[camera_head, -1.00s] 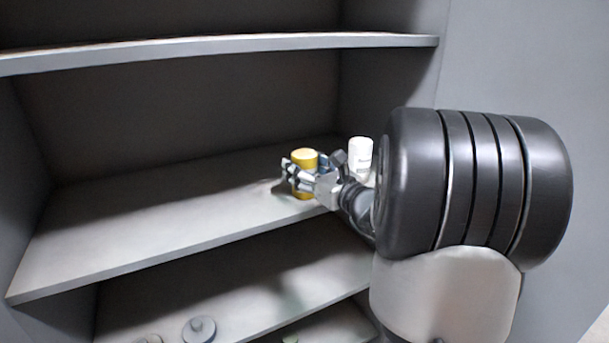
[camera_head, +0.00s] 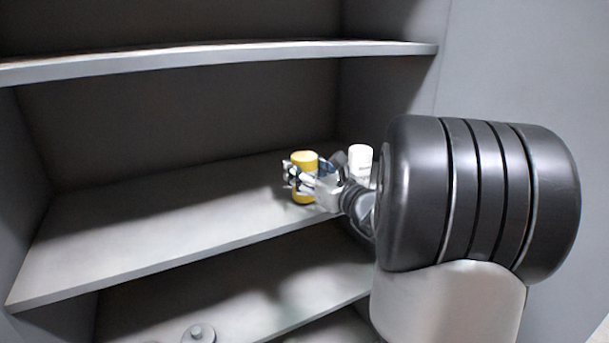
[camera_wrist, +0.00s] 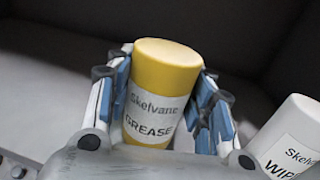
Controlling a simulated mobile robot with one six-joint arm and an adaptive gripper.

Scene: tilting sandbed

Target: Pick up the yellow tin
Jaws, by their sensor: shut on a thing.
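The yellow tin (camera_head: 304,158) is upright at the middle shelf, near its front edge and right end. In the wrist view the tin (camera_wrist: 165,68) has a white label reading "Skelvanc GREASE". My gripper (camera_head: 302,178) reaches in from the right and is shut on the tin. In the wrist view the blue finger pads of my gripper (camera_wrist: 162,105) press on both sides of it. The tin's lower part is partly hidden by the fingers, and I cannot tell whether its base touches the shelf.
A white tin (camera_head: 360,156) stands close to the right, behind my wrist; in the wrist view its label (camera_wrist: 292,150) starts "WIP". The middle shelf (camera_head: 150,235) is clear to the left. An upper shelf (camera_head: 220,56) overhangs. A grey round part (camera_head: 198,334) lies below.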

